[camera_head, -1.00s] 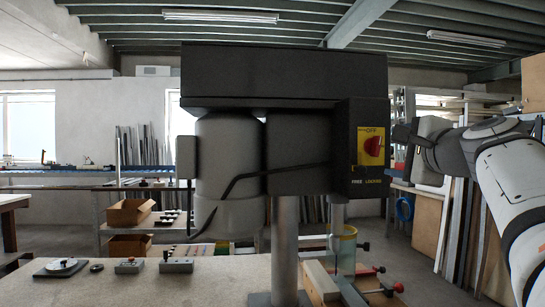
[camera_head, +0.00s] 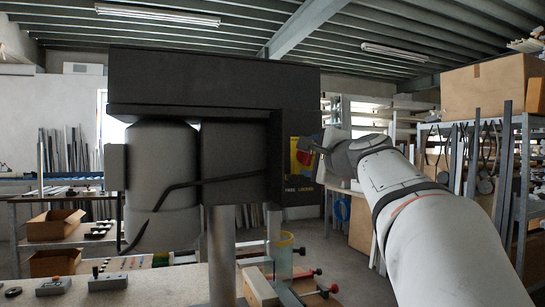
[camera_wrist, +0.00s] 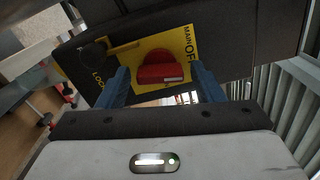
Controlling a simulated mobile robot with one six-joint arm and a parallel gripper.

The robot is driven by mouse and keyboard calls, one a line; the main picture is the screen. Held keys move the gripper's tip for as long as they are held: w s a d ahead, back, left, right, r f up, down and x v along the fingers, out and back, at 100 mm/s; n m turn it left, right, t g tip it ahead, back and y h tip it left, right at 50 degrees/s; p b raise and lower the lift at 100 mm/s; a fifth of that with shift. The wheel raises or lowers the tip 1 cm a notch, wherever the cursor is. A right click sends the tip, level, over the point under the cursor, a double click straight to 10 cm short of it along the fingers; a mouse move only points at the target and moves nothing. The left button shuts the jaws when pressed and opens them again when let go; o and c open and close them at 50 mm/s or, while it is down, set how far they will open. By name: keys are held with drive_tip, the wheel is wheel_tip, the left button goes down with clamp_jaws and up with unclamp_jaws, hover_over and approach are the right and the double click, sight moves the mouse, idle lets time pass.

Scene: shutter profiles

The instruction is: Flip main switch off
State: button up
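The main switch is a red rotary knob (camera_wrist: 160,72) on a yellow plate (camera_wrist: 126,55) marked "MAIN OFF" on a black housing. In the head view the yellow plate (camera_head: 294,148) is partly hidden behind my gripper (camera_head: 308,147). In the wrist view the two blue fingers of my gripper (camera_wrist: 163,88) stand either side of the red knob, with a small gap on each side. My gripper is open, close to the panel. The knob's bar lies roughly level across the wrist view. A dark round part and a yellow lever sit to its left.
The black machine head (camera_head: 210,85) and grey motor (camera_head: 160,190) stand above a bench (camera_head: 165,290) on a metal column (camera_head: 222,255). A shelf with a cardboard box (camera_head: 490,88) is at the right. Floor shows between shelf and machine.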

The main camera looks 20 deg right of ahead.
drive_tip(key=c, duration=0.8)
drive_tip(key=shift+f+n+b, duration=0.25)
drive_tip(key=shift+n+b, duration=0.35)
drive_tip(key=shift+b, duration=0.3)
drive_tip(key=shift+c, duration=0.2)
drive_tip(key=shift+n+b, duration=0.4)
drive_tip(key=shift+r+n, duration=0.2)
drive_tip(key=shift+n, duration=0.1)
drive_tip(key=o, duration=1)
